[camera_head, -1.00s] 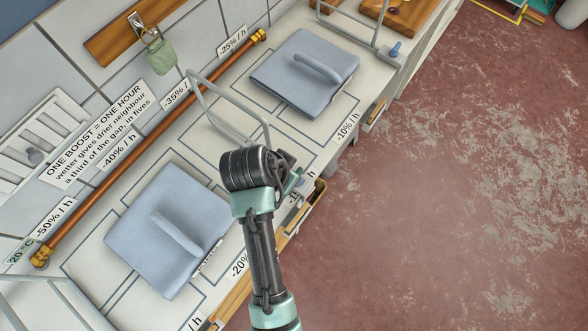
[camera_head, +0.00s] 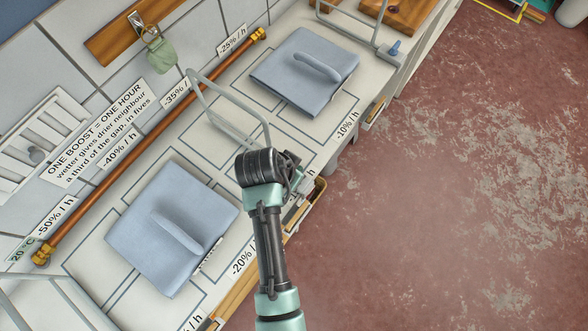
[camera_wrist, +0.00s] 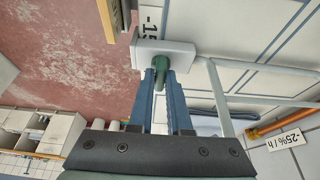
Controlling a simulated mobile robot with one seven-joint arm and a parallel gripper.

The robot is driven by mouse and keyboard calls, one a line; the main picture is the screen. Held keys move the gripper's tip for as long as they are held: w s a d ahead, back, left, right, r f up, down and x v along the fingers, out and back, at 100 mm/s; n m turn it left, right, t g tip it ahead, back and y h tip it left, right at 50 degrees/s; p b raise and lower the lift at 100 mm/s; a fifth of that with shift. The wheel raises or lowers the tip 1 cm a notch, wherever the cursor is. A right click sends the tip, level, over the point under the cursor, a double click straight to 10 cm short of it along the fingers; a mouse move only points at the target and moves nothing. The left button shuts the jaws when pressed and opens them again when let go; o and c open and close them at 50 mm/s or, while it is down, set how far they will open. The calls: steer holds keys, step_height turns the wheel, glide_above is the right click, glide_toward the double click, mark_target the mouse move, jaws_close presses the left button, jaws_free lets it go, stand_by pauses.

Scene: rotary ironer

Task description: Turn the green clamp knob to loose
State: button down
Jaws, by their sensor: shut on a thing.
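The green clamp knob (camera_wrist: 161,63) shows in the wrist view, against a pale block (camera_wrist: 176,47) at the counter's edge. My gripper (camera_wrist: 160,73) has its two blue fingers on either side of the knob and is shut on it. The fingers cover part of the knob, and I cannot read its turn position. In the head view my arm's dark wrist hides the knob, and the grey wire frame (camera_head: 225,108) stands just beyond it.
Two folded blue cloths, one nearer (camera_head: 150,215) and one farther (camera_head: 285,85), lie on the marked counter (camera_head: 215,150). A copper pipe (camera_head: 130,160) runs along the wall. Another wire frame with a blue knob (camera_head: 394,48) stands farther back. The red floor (camera_head: 450,200) is clear.

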steer(key=shift+r+n, duration=0.1)
steer(key=shift+n, duration=0.2)
steer(key=n+y+p, duration=0.1)
steer(key=n+p, duration=0.2)
steer(key=shift+d+r+t, duration=0.1)
steer(key=shift+d+t, duration=0.05)
steer(key=shift+t, duration=0.15)
steer(key=n+y+p, duration=0.1)
steer(key=n+y, duration=0.1)
steer(key=n, duration=0.3)
steer(key=shift+d+p, duration=0.1)
steer(key=shift+p, duration=0.3)
steer(key=n+y, duration=0.1)
steer(key=n, duration=0.3)
steer(key=shift+w+d+n+y, duration=0.1)
steer(key=shift+d+n+y, duration=0.05)
steer(key=shift+n+y, duration=0.2)
steer(key=n, duration=0.2)
steer(key=n+g+y+b, duration=0.1)
steer(key=n, duration=0.1)
steer(key=shift+n+y, duration=0.25)
steer(key=shift+g, duration=0.3)
steer(key=c, duration=0.9)
jaws_free()
steer(key=shift+o, duration=0.2)
